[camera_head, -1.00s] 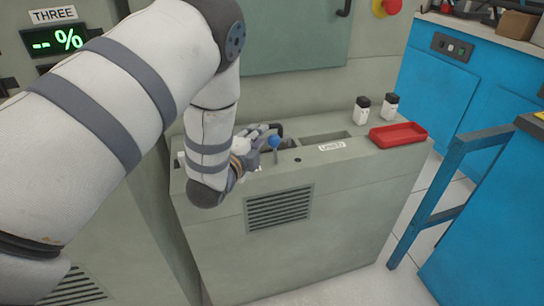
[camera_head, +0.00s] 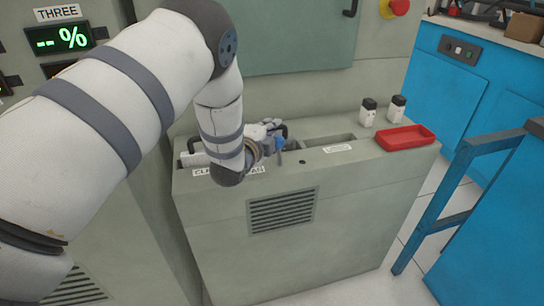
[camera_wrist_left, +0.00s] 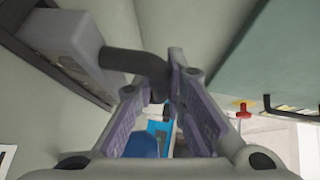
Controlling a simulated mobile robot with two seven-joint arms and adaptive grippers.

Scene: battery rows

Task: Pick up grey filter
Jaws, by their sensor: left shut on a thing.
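In the left wrist view, a grey block with a dark curved handle, which looks like the grey filter (camera_wrist_left: 72,42), is at the upper left, beside a dark-edged opening. My left gripper (camera_wrist_left: 171,70) is shut on its handle (camera_wrist_left: 125,60). In the head view, my left gripper (camera_head: 272,133) is over the left part of the low cabinet's top, and my forearm and wrist hide much of the filter. A dark handle arc (camera_head: 284,130) shows beside the fingers. My right gripper is not in view.
The low grey-green cabinet (camera_head: 330,195) has an empty-looking slot (camera_head: 329,139) right of my gripper. A blue knob (camera_head: 279,143) is close to the fingers. A red tray (camera_head: 405,138) and two black-capped white bottles (camera_head: 368,113) (camera_head: 396,108) stand at the right end.

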